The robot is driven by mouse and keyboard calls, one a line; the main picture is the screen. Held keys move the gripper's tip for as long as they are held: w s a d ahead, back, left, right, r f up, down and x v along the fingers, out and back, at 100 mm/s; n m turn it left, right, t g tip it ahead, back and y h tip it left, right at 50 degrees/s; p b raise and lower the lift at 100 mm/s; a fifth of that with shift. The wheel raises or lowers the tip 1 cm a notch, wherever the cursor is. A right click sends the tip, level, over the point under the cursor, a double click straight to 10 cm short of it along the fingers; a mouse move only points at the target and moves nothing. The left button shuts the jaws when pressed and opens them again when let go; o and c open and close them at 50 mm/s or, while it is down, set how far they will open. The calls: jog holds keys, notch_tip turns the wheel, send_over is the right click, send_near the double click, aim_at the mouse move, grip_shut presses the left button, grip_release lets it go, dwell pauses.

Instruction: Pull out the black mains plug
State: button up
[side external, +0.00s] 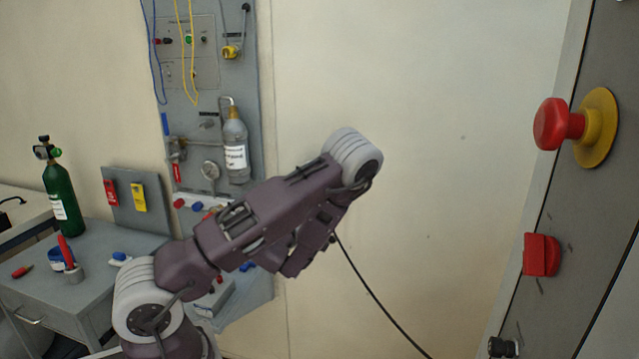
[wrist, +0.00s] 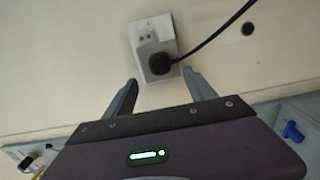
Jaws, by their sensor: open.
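The black mains plug (wrist: 159,64) sits in the lower part of a pale socket plate (wrist: 146,29) on the cream wall, in the wrist view. A black cable (wrist: 215,35) runs from it to the upper right. My gripper (wrist: 160,78) is open and empty. Its two fingers point at the plate, one to the left and one to the right of the plug, with the tips slightly below it in the picture. I see no contact with the plug. In the side view my arm hides the plug, the plate and my gripper; a black cable (side external: 372,294) hangs out below the arm.
A grey wall panel (side external: 190,100) with a grey bottle (side external: 235,150) is behind the arm. A grey bench (side external: 105,275) with a green cylinder (side external: 60,198) stands left. A red emergency button (side external: 552,124) is on the right cabinet. The wall between is mostly bare.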

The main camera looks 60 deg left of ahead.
jog(key=x, duration=0.8)
dwell(0.9)
grip_shut()
jog(key=shift+v, duration=2.95)
grip_release()
